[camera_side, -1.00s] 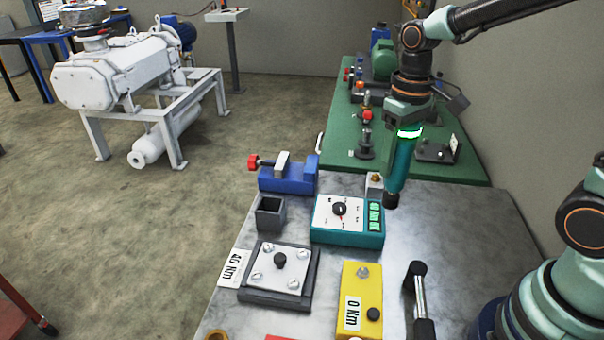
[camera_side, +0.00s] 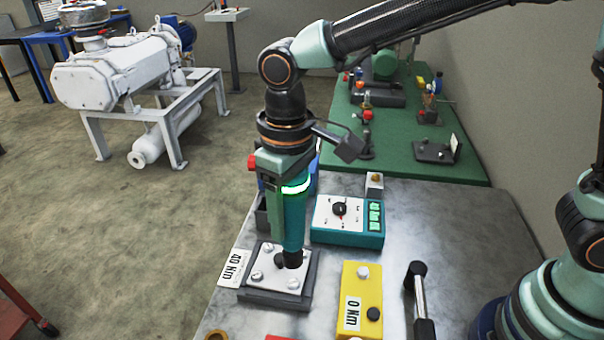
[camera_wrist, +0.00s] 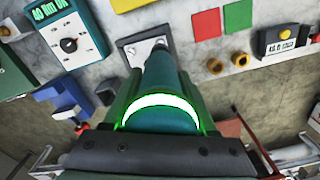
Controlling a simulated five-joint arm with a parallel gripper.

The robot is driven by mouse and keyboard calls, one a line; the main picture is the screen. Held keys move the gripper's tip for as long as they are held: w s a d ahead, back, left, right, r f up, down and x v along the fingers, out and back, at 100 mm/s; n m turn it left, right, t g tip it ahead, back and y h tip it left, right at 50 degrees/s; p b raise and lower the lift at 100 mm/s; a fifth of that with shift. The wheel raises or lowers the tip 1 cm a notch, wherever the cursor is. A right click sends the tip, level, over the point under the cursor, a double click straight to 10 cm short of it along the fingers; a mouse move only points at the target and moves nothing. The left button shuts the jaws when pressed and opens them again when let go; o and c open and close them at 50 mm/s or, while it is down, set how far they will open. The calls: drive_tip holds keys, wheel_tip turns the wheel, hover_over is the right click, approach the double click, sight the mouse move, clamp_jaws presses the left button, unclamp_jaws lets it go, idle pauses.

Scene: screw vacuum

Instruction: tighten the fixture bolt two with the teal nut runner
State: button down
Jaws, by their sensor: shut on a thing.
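My gripper (camera_side: 283,172) is shut on the teal nut runner (camera_side: 293,222), held upright with a lit green ring. The runner also fills the middle of the wrist view (camera_wrist: 168,75). Three corner bolts show on the plate; the far right one is hidden behind the tip. I cannot tell whether the tip touches the bolt or which bolt is number two. A "40 Nm" label (camera_side: 235,267) lies left of the fixture.
The teal controller (camera_side: 347,222) with a dial and lit display stands right of the runner. The blue vise and grey box are partly hidden behind the runner.

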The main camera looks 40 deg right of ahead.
sight(290, 245)
idle(0.4)
drive_tip(key=shift+f, duration=2.75)
drive_tip(key=shift+f, duration=0.85)
idle(2.5)
drive_tip(key=shift+r, duration=2.6)
